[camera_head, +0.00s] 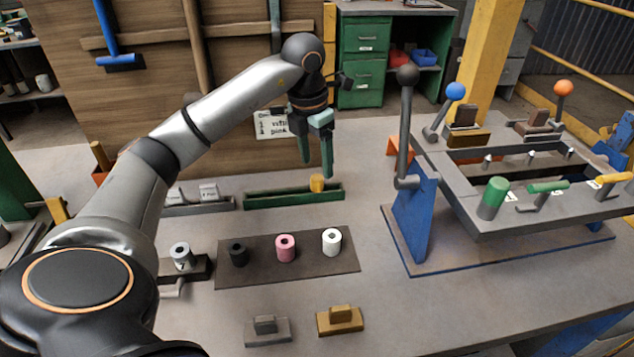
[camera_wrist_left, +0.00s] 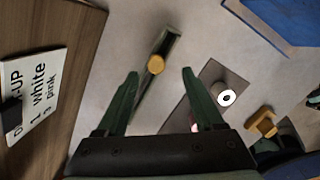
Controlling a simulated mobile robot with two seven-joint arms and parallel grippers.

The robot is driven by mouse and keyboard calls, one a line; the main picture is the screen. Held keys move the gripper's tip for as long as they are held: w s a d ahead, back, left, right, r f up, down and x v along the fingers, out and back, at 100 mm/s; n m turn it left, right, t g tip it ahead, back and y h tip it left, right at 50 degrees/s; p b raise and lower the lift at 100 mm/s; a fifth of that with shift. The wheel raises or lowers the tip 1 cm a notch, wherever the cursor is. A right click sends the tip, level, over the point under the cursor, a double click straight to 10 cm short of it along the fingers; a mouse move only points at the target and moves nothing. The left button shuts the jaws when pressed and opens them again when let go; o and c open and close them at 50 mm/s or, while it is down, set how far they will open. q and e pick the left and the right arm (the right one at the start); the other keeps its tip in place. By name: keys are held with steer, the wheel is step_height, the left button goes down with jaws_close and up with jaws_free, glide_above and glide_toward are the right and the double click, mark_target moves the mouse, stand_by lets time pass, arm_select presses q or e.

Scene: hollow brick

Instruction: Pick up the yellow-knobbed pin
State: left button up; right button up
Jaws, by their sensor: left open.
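The yellow-knobbed pin (camera_head: 317,183) stands in the right part of a long green tray (camera_head: 270,201) on the bench. Only its round yellow top shows clearly; in the left wrist view the yellow knob (camera_wrist_left: 155,65) lies beyond and between the fingertips. My left gripper (camera_head: 317,170) is above the tray, fingers pointing down, open and empty. Its fingers (camera_wrist_left: 160,75) are apart on either side of the knob's line, not touching it. My right gripper is not in view.
A dark mat (camera_head: 310,262) holds black, pink and white hollow cylinders. A blue-sided lever frame (camera_head: 411,225) stands to the right. A wooden board (camera_head: 150,60) with a sign (camera_head: 270,125) stands behind. Grey and brass blocks (camera_head: 340,320) lie in front.

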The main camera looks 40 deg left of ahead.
mark_target(317, 177)
arm_select(q)
steer(key=f, duration=0.4)
steer(key=shift+w+a+f, duration=0.1)
steer(key=shift+w+a, duration=0.15)
steer(key=shift+w, duration=0.05)
steer(key=shift+c, duration=0.3)
jaws_close()
